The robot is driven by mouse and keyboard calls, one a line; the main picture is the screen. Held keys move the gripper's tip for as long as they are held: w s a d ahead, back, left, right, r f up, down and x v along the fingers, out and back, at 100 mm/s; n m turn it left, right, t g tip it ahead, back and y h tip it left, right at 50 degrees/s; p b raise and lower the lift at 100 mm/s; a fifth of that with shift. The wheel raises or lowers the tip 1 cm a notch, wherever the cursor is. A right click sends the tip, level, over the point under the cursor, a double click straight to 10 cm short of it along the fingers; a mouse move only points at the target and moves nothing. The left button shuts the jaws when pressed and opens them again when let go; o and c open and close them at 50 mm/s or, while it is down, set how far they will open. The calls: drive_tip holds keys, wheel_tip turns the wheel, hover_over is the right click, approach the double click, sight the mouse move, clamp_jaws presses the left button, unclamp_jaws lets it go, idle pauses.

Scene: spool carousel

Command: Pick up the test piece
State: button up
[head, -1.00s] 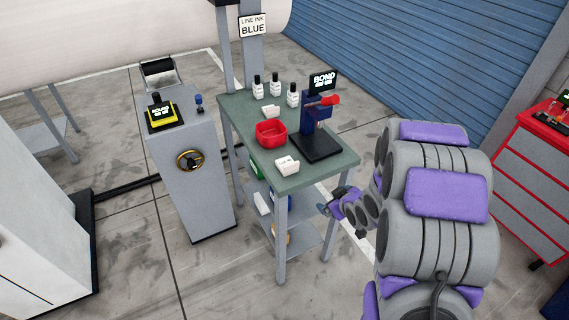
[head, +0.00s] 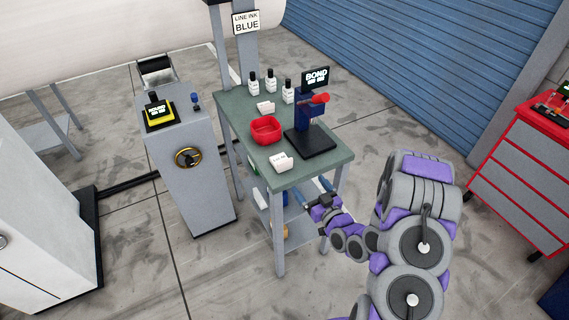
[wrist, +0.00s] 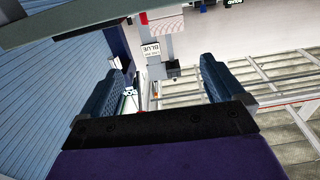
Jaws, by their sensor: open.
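I cannot tell for certain which thing is the test piece. Two small white pieces lie on the green-topped table (head: 316,170): one near the front edge (head: 281,162), one farther back (head: 265,108). A red bowl (head: 266,129) sits between them; its inside looks empty. A dark blue bond tester (head: 306,133) with a red handle and a "BOND" display stands to the right. My gripper (head: 318,192) is by the table's front right edge, seemingly below the top. In the wrist view my gripper (wrist: 168,84) has its fingers apart with nothing between them; the white pieces are not recognisable there.
Several white bottles (head: 270,84) stand at the back of the table. A red tool cabinet (head: 525,160) is at the right. Shelves with items are under the tabletop, whose edge crosses the wrist view's top (wrist: 60,32).

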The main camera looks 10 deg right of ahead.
drive_tip(key=b, duration=0.1)
approach(286, 163)
drive_tip(key=x, duration=0.5)
drive_tip(key=shift+r, duration=0.35)
drive_tip(key=shift+w+d+b, duration=0.3)
drive_tip(key=shift+w, duration=0.2)
drive_tip(key=w+a, duration=0.1)
drive_tip(key=w+a+b, duration=0.1)
drive_tip(key=w, duration=0.1)
drive_tip(key=shift+w+a+f, duration=0.25)
drive_tip(key=shift+a+f, duration=0.1)
drive_tip(key=shift+f, duration=0.05)
drive_tip(key=shift+w+a, duration=0.15)
drive_tip(key=shift+w, duration=0.35)
drive_tip(key=shift+d+r, duration=0.1)
drive_tip(key=shift+d, duration=0.4)
drive_tip(key=shift+a, duration=0.35)
drive_tip(key=c, duration=0.8)
drive_tip(key=shift+d, duration=0.15)
drive_tip(key=shift+c, duration=1.4)
